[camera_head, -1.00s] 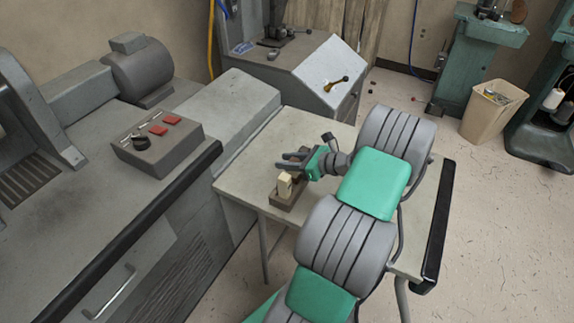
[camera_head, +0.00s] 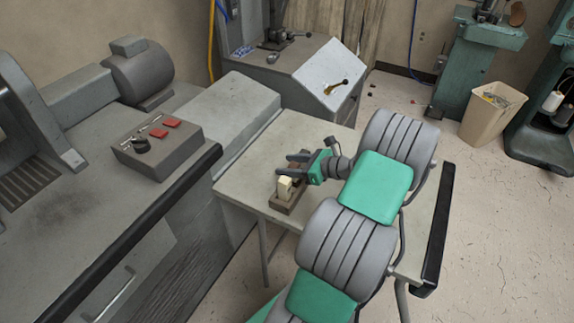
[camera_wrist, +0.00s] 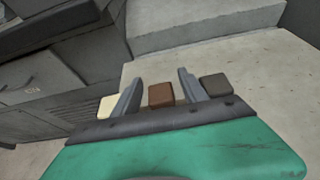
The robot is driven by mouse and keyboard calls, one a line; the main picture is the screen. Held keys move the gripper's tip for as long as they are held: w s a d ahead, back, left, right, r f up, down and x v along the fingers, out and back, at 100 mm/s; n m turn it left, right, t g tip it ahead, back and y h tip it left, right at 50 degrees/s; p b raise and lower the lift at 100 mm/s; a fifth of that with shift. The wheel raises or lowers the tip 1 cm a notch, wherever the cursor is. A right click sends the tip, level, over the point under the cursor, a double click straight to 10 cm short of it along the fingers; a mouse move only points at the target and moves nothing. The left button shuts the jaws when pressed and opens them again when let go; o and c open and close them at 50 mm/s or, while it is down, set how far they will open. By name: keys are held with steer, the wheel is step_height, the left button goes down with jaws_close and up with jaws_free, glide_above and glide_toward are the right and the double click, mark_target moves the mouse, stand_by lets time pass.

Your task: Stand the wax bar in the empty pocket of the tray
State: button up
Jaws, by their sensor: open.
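A small tray (camera_head: 286,209) lies on the table, partly hidden by my gripper. A cream block (camera_head: 284,188) stands upright at its near end; it also shows in the wrist view (camera_wrist: 108,105), outside my left finger. My gripper (camera_head: 283,164) is open over the tray. In the wrist view a brown block (camera_wrist: 161,94) is between the two fingers (camera_wrist: 157,82), with gaps at its sides. A dark grey block (camera_wrist: 215,85) is outside the right finger. The frames do not show for certain which block is the wax bar. The tray's pockets are hidden.
The grey table (camera_head: 240,182) has clear room around the tray. A machine bench with a control box (camera_head: 160,148) stands at the left. A sloped grey cabinet (camera_head: 300,62) stands behind the table. A beige bin (camera_head: 492,118) is on the floor at the right.

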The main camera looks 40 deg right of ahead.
steer(key=p+v, duration=0.2)
steer(key=v, duration=0.9)
steer(key=shift+a, duration=0.1)
